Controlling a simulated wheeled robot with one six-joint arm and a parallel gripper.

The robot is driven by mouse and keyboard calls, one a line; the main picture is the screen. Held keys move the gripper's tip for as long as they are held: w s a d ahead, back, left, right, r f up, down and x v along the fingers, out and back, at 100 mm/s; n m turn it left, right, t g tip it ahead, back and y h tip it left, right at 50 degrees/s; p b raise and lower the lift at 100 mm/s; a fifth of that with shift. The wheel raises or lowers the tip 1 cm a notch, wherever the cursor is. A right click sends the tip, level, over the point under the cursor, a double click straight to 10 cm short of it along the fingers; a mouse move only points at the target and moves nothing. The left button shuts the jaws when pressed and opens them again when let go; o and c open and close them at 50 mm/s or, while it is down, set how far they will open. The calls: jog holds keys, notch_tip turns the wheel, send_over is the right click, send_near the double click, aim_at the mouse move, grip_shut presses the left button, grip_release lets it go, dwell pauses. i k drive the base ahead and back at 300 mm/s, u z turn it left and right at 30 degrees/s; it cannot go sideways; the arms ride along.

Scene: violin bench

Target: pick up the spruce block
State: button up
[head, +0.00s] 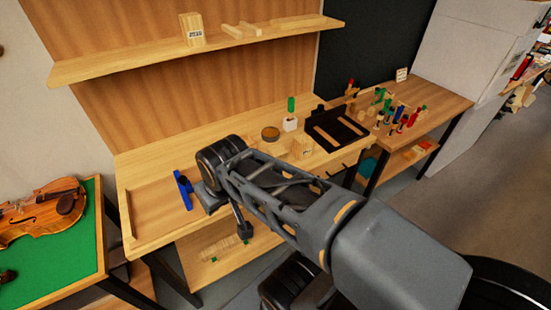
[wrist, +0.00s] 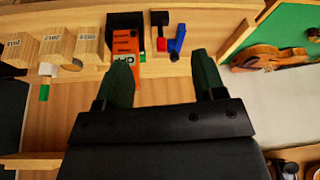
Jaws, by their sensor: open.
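Three pale wood blocks with printed end labels stand in a row at the upper left of the wrist view: a left one (wrist: 17,47), a middle one (wrist: 55,44) and a right one (wrist: 90,41). The labels are too small and turned to read, so I cannot tell which is the spruce block. In the head view one labelled block (head: 303,147) shows on the bench behind my arm, and another (head: 192,29) stands on the shelf. My gripper (wrist: 162,72) is open and empty, its two green-padded fingers apart, to the right of the row of blocks.
A blue clamp (head: 183,190) is at the bench's left. A round tin (head: 270,133) and black tray (head: 337,131) are on the bench (head: 150,215). A violin (head: 45,212) lies on green cloth.

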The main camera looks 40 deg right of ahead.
aim_at(278, 150)
jog(key=k, duration=0.5)
jog(key=u, duration=1.2)
jog(key=i, duration=0.75)
jog(key=z, duration=1.9)
